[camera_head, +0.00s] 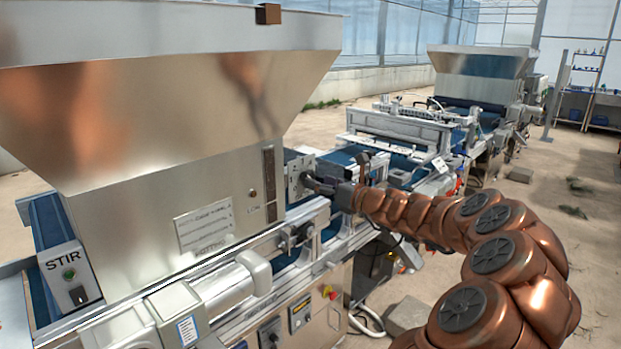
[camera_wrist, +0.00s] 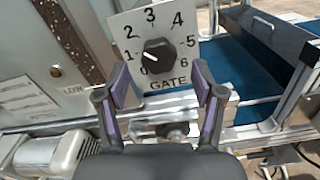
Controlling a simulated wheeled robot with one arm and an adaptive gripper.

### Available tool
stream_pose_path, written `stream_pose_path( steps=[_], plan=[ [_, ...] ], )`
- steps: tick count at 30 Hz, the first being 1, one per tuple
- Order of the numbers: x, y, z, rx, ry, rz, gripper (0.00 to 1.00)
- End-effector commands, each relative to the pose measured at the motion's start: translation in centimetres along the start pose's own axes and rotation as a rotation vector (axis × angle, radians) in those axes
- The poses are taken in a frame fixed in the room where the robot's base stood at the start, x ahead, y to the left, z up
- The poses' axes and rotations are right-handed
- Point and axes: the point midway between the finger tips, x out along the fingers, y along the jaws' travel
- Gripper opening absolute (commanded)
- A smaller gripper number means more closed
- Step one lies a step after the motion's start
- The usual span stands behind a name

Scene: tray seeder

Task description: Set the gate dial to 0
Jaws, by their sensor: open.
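The gate dial (camera_wrist: 160,55) is a dark faceted knob on a pale plate marked 0 to 6, with "GATE" printed below it. Its white pointer mark faces left, close to the 1; the 0 is at the lower left, partly covered by the knob. My gripper (camera_wrist: 159,80) is open, its two purple-padded fingers apart to the left and right, just below and in front of the knob. It looks empty. In the head view, my gripper (camera_head: 322,186) reaches the dial plate (camera_head: 294,166), and the knob is mostly hidden.
The large metal hopper (camera_head: 170,130) stands left of the dial, with a label sheet and a level window. A STIR switch box (camera_head: 70,275) is at the lower left. The blue conveyor belt (camera_wrist: 235,65) and metal rails lie right of and behind the plate.

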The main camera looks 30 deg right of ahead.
Motion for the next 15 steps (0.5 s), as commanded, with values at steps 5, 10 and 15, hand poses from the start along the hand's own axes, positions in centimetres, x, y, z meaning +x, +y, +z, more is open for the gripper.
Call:
stream_pose_path(
  steps=[5,10,15],
  plan=[
    [2.3,0.2,0.1,-0.001,0.001,0.003,0.68],
    [3.6,0.1,0.0,-0.001,0.001,0.002,0.68],
    [3.9,0.1,0.0,-0.002,0.000,0.001,0.68]
  ],
)
